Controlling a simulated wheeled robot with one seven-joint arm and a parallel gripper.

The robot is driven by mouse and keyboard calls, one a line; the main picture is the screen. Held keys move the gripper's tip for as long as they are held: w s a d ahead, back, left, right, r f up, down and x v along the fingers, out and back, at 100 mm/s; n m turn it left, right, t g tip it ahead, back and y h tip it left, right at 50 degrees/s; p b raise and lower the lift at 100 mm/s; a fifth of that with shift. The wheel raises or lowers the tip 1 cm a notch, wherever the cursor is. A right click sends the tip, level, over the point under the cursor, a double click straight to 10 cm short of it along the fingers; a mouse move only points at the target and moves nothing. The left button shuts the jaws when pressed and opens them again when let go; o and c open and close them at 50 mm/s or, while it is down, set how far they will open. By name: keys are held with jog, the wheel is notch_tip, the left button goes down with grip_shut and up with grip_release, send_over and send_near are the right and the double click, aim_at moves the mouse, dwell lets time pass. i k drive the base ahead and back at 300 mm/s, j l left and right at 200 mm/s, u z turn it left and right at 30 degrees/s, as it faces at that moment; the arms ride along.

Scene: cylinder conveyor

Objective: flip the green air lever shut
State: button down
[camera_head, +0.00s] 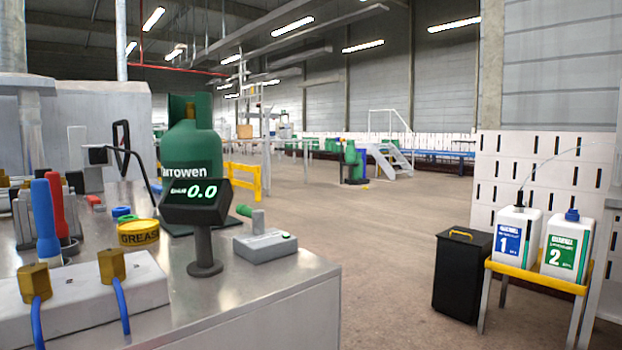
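A small green lever handle (244,210) sticks out to the left, angled slightly upward, from a short grey post (258,222). The post stands on a grey box (265,246) with a small green spot on its top, near the right edge of the metal bench. I cannot tell from this view whether the lever's position is open or shut. My gripper is not in view.
The metal bench (240,302) also holds a display reading 0.0 (195,194), a green gas cylinder (190,150), a yellow GREASE tin (138,233), and brass fittings with blue hoses (112,266). A black bin (462,275) stands right; open floor (385,235) lies between.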

aim_at(257, 216)
jog(key=i+l, duration=0.5)
jog(key=i, duration=0.15)
jog(key=i+l, duration=0.45)
jog(key=i, duration=0.15)
jog(key=u, duration=1.65)
